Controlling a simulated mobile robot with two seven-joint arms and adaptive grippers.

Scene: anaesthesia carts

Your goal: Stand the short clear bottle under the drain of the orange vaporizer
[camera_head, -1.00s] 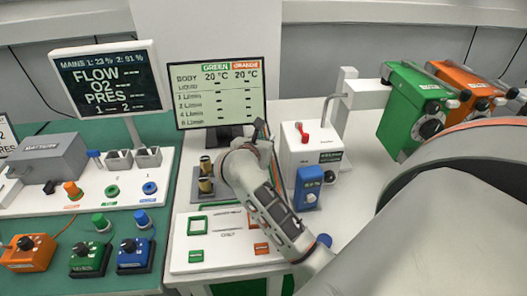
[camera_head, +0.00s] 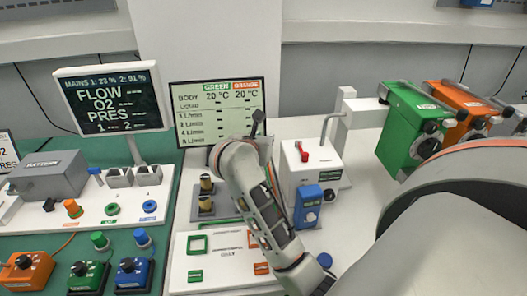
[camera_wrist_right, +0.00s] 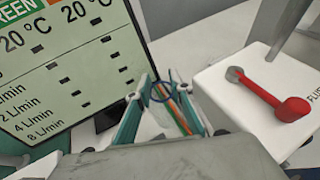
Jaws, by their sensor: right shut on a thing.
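The orange vaporizer (camera_head: 447,92) is at the back right in the head view, partly behind the green vaporizer (camera_head: 408,120). Its drain cannot be made out. My right gripper (camera_wrist_right: 160,84) is shut on a clear thing with a blue ring (camera_wrist_right: 162,91), which looks like the short clear bottle. Green and orange show through or behind it. In the head view my right wrist hides most of the gripper and what it holds, in front of the readings monitor and left of the white box with the red lever. My left gripper is not in view.
The readings monitor (camera_head: 218,112) stands behind my right gripper. The white box (camera_head: 302,165) with a red lever and a blue device (camera_head: 307,207) stand to its right. Brass-coloured cylinders (camera_head: 206,184) are to its left. White tabletop is clear below the green vaporizer.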

